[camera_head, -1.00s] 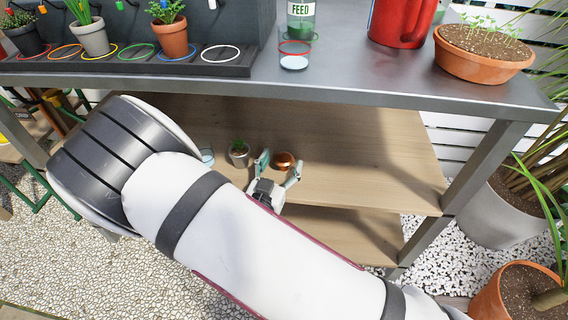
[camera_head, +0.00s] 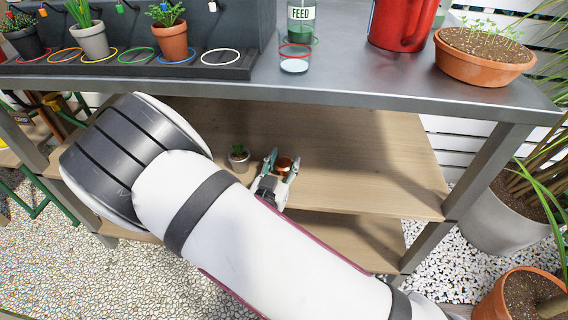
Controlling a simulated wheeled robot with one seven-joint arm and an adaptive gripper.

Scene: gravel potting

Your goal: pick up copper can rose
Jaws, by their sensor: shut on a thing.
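The copper can rose (camera_head: 284,164) is a small, shiny, copper-coloured round piece on the wooden shelf under the bench top. My gripper (camera_head: 283,162) reaches in over the shelf with one finger on each side of the rose. It is shut on the rose. The rose's lower part is hidden by my gripper, and I cannot tell whether it still touches the shelf.
A small potted plant (camera_head: 239,157) stands just left of my gripper on the wooden shelf (camera_head: 375,160). The grey bench top (camera_head: 350,78) overhangs above. A bench leg (camera_head: 480,165) stands at the right. The shelf right of the rose is clear.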

